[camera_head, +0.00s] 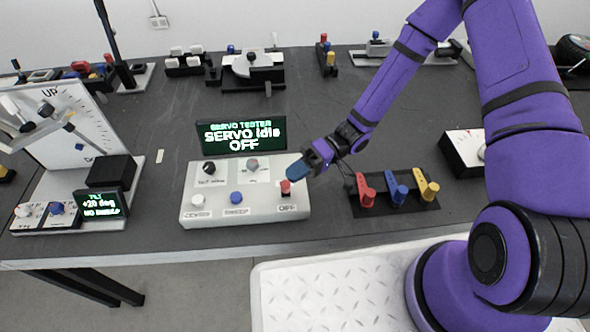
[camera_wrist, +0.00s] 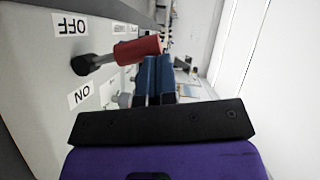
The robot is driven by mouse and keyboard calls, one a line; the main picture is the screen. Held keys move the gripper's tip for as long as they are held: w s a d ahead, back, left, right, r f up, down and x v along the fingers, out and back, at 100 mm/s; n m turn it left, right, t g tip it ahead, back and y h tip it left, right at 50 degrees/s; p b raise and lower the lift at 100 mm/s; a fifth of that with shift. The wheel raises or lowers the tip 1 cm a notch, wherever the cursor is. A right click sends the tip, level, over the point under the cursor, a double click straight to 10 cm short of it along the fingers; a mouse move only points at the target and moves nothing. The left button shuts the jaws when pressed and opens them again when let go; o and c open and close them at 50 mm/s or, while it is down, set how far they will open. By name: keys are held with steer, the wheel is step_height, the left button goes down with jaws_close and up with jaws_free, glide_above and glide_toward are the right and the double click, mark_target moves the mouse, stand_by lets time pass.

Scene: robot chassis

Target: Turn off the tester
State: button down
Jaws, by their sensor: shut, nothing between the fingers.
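The servo tester (camera_head: 245,211) is a pale box on the dark table with knobs, buttons and a red-capped toggle switch (camera_head: 285,187) at its right end. Its display (camera_head: 241,135) reads "SERVO Idle OFF". In the wrist view the red toggle (camera_wrist: 138,47) tilts slightly toward the OFF label (camera_wrist: 70,24), away from the ON label (camera_wrist: 80,95). My gripper (camera_head: 297,171) is shut and empty, its blue fingertips beside the toggle on the ON side. They also show in the wrist view (camera_wrist: 155,78). I cannot tell whether they touch the toggle.
Red, blue and yellow levers (camera_head: 397,193) stand on a black plate to the right of the tester. A tilt board (camera_head: 65,125) with a small display stands at the left. Several devices line the table's back; the middle behind the tester is clear.

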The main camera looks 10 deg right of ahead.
stand_by(0.4)
steer(key=w+a+r+v, duration=0.1)
steer(key=w+v, duration=0.1)
steer(key=v, duration=1)
steer(key=shift+w+d, duration=0.2)
steer(key=shift+w, duration=0.1)
steer(key=shift+r, duration=0.1)
